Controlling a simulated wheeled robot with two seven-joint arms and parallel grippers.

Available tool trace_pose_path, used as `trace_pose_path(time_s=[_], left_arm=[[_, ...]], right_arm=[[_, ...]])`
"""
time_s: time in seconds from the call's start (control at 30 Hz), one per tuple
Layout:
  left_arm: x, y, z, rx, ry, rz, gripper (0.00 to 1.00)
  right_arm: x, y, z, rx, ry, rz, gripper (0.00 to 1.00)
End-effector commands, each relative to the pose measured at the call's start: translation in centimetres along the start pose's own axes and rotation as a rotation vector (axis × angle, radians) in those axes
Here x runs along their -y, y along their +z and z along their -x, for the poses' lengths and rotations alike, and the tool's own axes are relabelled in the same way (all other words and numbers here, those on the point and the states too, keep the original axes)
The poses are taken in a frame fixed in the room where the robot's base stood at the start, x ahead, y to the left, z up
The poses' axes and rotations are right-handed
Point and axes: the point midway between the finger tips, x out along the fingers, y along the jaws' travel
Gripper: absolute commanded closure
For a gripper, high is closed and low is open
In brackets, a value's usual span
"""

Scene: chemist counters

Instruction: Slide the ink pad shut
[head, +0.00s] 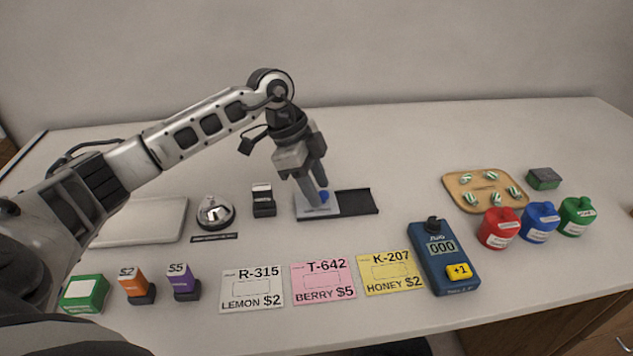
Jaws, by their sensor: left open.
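The ink pad (357,202) lies on the counter near the middle, its dark tray reaching out to the right. Its pale grey lid (305,212) sits over the left part and carries a small blue knob (324,196). My left gripper (318,204) points down over the lid, open, with its fingertips at the blue knob. I cannot tell whether the fingers touch the knob. My right gripper is not in view.
A black stamp (263,200) and a silver bell (215,212) stand to the left. Three label cards (323,280) lie in front. A blue counter device (443,258), a wooden tray (458,197) and red (499,229), blue and green containers are to the right. The counter behind the pad is clear.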

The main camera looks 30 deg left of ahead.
Motion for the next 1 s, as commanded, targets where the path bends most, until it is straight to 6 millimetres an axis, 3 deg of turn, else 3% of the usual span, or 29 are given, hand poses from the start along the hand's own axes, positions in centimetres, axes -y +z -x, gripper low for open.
trace_pose_path(time_s=[0.27,0.8,1.0], left_arm=[[0.1,-0.1,1.2,-0.002,-0.003,0.000,0.59],[0.0,0.0,13.2,-0.002,-0.004,0.001,0.59],[0.0,0.0,15.5,-0.001,-0.002,0.001,0.59]], right_arm=[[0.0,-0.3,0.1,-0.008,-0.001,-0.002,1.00],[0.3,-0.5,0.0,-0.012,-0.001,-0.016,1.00],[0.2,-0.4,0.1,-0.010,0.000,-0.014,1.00]])
